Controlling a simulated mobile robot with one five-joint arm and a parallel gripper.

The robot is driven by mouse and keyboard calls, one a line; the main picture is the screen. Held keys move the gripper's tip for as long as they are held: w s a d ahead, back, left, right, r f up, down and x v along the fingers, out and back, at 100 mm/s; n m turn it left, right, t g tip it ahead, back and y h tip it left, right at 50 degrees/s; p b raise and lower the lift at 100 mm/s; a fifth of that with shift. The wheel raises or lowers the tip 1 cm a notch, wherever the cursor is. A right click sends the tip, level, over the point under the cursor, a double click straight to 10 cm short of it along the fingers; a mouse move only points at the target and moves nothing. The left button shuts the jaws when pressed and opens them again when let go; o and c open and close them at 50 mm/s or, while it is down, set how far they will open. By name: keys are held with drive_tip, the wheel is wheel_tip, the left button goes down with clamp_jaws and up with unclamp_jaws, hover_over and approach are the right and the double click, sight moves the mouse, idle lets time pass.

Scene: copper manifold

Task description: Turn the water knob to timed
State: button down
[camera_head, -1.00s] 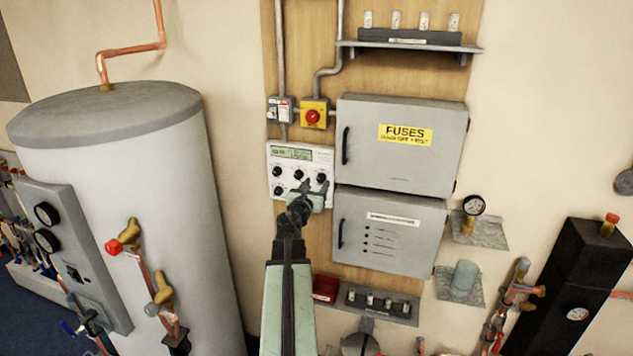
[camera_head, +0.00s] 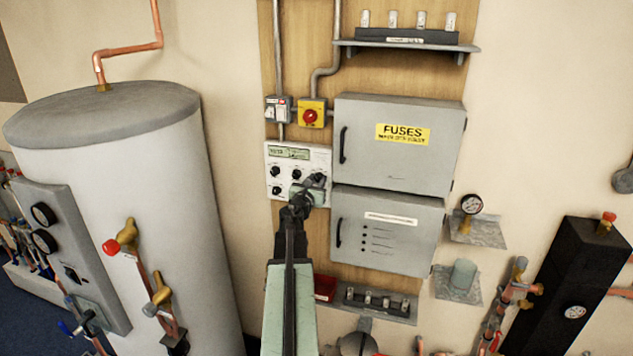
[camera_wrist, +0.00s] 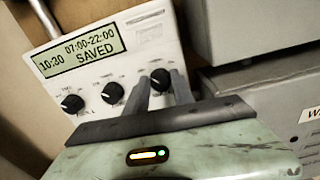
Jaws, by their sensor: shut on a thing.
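The white control panel (camera_head: 270,157) hangs on the wooden board, with a small display above several black knobs. A row of knobs shows there: a left knob (camera_wrist: 72,103), a middle knob (camera_wrist: 112,92) and a right knob (camera_wrist: 160,77). The small labels are too blurred to read, so I cannot tell which is the water knob. My gripper (camera_head: 315,182) is at the panel's right side. In the wrist view my gripper's fingers (camera_wrist: 161,88) are shut around the right knob. My gripper hides the panel's lower right.
The grey fuse box (camera_head: 400,165) and a lower grey box (camera_head: 405,245) stand close to the panel's right. A yellow-and-red switch (camera_head: 311,114) is just above. The large white cylinder (camera_head: 150,190) stands to the left, with bare wall between.

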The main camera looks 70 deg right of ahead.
drive_tip(key=m, duration=0.4)
drive_tip(key=shift+m, duration=0.3)
drive_tip(key=shift+s+m, duration=0.1)
drive_tip(key=shift+m, duration=1.7)
drive_tip(key=c, duration=1.1)
unclamp_jaws()
drive_tip(key=a, duration=0.7)
drive_tip(key=shift+s+a, duration=0.25)
drive_tip(key=shift+a, duration=0.15)
drive_tip(key=shift+f, duration=0.1)
